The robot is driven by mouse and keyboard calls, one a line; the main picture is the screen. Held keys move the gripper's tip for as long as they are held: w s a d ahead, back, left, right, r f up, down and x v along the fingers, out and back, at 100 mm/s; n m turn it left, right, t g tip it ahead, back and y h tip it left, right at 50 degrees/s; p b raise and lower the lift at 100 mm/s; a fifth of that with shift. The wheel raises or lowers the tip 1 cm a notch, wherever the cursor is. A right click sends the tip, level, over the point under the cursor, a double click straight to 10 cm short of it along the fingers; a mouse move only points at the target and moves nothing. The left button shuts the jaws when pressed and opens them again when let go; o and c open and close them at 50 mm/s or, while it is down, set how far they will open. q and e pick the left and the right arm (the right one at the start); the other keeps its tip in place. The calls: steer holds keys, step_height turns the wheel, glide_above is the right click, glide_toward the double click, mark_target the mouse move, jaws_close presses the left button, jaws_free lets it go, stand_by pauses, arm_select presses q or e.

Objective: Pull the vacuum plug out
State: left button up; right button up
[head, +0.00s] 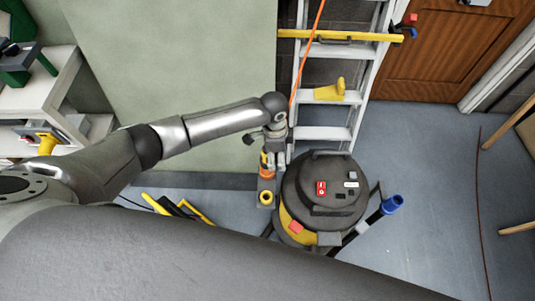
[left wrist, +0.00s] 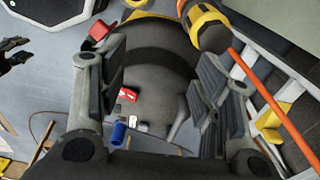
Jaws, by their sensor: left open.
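The vacuum (head: 322,225) is a dark drum with a yellow band and a red switch on top, standing on the floor. It also shows in the left wrist view (left wrist: 160,65). An orange cable (head: 309,45) comes down to a yellow-and-black connector (head: 265,160) left of the vacuum. The connector shows in the left wrist view (left wrist: 206,26), beyond my right-hand finger. My left gripper (head: 272,145) is close to the connector. In the left wrist view its fingers (left wrist: 160,72) are apart and empty. My right gripper (left wrist: 14,52) seems to show small and dark at the left edge.
A white ladder (head: 330,133) stands behind the vacuum, with yellow items on it. A blue-ended hose (head: 390,205) sticks out right of the vacuum. A green panel (head: 180,60) leans behind my left arm. Grey floor (head: 420,150) is open to the right.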

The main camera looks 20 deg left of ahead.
arm_select(q)
steer(key=shift+y, duration=0.5)
steer(key=w+a, duration=0.2)
steer(key=a, duration=0.1)
steer(key=w+a, duration=0.1)
steer(key=shift+w+a+r, duration=0.15)
steer(key=shift+w+r, duration=0.15)
steer(key=shift+r, duration=0.1)
steer(key=shift+f, duration=0.15)
steer(key=shift+f+b, duration=0.5)
steer(key=shift+b, duration=0.1)
step_height(320, 180, down, 8)
steer(key=b, duration=0.6)
steer(key=shift+s+r, duration=0.1)
steer(key=shift+p, duration=0.35)
steer(key=shift+c, duration=0.3)
